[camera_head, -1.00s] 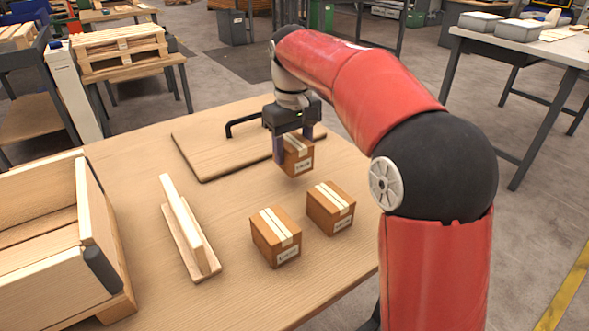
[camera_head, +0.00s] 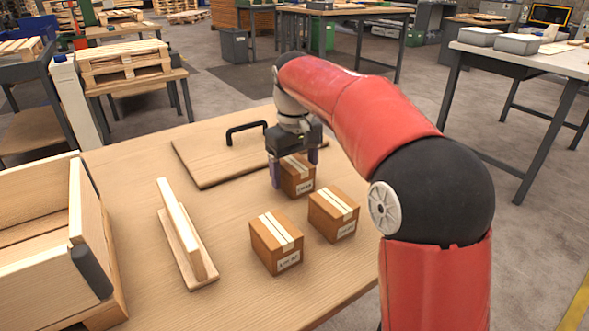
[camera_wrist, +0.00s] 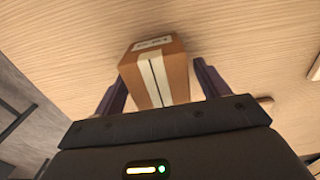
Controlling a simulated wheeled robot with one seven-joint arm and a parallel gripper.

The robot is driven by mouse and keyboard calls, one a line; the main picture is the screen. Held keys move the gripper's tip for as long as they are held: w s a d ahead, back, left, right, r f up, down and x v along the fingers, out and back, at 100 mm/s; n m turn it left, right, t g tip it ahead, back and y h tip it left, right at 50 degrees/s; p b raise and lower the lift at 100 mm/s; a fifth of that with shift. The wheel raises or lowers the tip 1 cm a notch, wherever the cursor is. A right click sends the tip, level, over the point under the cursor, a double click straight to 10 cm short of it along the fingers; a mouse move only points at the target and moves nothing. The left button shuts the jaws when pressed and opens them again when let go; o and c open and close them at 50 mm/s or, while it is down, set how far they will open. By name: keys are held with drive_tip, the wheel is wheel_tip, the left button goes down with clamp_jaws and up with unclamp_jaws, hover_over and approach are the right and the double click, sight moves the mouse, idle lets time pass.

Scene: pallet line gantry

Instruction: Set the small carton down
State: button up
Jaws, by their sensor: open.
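The small carton (camera_head: 298,180) is brown with pale tape and a white label. It rests on the wooden table, just in front of the lidded board. My gripper (camera_head: 294,172) is open around it, one finger on each side. In the wrist view the carton (camera_wrist: 158,75) stands between the two spread fingers of my gripper (camera_wrist: 160,92), with a gap visible on both sides. Two similar cartons stand nearer on the table, one at the front left (camera_head: 276,243) and one at the right (camera_head: 334,214).
A wooden board with a black handle (camera_head: 222,153) lies behind the cartons. A wooden T-shaped piece (camera_head: 186,235) and an open wooden crate (camera_head: 90,215) are to the left. The table's right edge is close to the right carton.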

sight(295, 163)
drive_tip(key=shift+r, duration=0.1)
wheel_tip(295, 163, up, 12)
drive_tip(key=p, duration=0.3)
drive_tip(key=shift+p, duration=0.3)
